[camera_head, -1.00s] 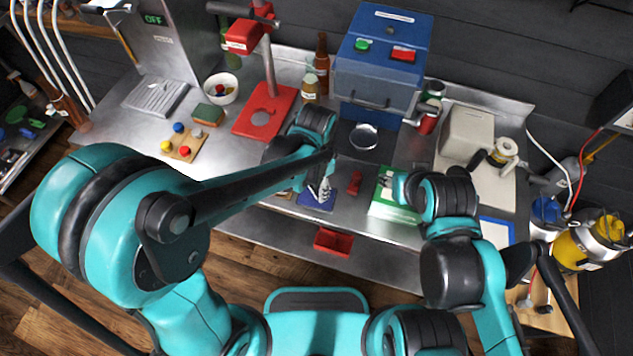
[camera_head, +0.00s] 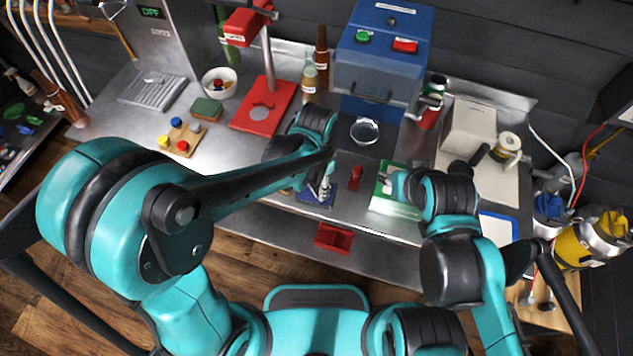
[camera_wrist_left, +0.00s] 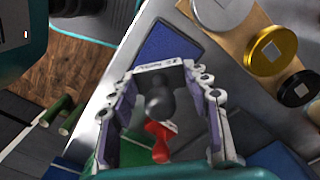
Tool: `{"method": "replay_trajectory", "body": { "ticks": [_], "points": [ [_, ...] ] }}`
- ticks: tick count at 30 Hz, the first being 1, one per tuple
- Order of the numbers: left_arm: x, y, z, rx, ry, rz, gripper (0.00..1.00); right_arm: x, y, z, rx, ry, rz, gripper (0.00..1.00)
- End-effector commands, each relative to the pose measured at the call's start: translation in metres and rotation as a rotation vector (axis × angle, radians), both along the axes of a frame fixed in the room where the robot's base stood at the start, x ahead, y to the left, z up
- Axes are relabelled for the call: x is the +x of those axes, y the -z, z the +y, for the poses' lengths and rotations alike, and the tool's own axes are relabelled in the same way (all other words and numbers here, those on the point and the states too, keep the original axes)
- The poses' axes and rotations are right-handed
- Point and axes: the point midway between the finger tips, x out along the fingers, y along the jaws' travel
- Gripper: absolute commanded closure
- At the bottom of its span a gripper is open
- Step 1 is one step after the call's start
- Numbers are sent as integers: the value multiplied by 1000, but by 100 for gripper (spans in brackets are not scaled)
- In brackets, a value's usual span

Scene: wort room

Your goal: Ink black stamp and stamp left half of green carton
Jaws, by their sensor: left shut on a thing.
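My left gripper (camera_head: 326,186) is low over the blue ink pad (camera_head: 308,196) at the bench's front. In the left wrist view, its fingers (camera_wrist_left: 157,85) are around a dark stamp (camera_wrist_left: 160,98), and the blue pad (camera_wrist_left: 165,52) shows just beyond. I cannot tell whether the stamp touches the pad. A red stamp (camera_head: 356,178) stands on the bench between the pad and the green carton (camera_head: 379,192); it also shows in the left wrist view (camera_wrist_left: 160,143). My right gripper (camera_head: 393,180) is at the carton's upper part; its fingers are too small to read.
A red bin (camera_head: 333,237) hangs below the front edge. A blue machine (camera_head: 382,60) stands behind. A red stand (camera_head: 262,108) is back left.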

Motion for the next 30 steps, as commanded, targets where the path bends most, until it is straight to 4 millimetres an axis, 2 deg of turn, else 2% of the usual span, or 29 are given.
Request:
{"method": "replay_trajectory", "body": {
  "ticks": [30],
  "points": [
    [0, 10, 0, 0, 0, 0, 71, 0, 8, 0, 0, 0, 0, 60]
  ]
}}
